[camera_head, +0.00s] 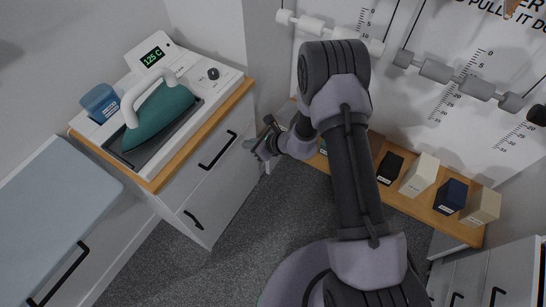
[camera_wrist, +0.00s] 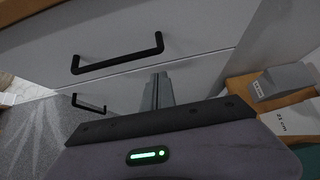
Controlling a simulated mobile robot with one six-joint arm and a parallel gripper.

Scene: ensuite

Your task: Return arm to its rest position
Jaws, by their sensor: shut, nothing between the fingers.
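My gripper (camera_head: 257,146) hangs from my bent arm in the middle of the head view, just right of the white drawer cabinet (camera_head: 212,178) and lower than its wooden top. In the wrist view its fingers (camera_wrist: 158,88) are together with nothing between them. Beyond them is a pale drawer front with a black handle (camera_wrist: 118,56). I cannot tell whether the gripper touches the cabinet.
A teal iron (camera_head: 160,118) and a blue cup (camera_head: 101,102) stand on the cabinet. A low wooden shelf (camera_head: 404,204) with several blocks is at right, partly hidden by my arm. An ironing board-like pale panel (camera_head: 55,225) lies left. Grey carpet (camera_head: 255,225) is clear.

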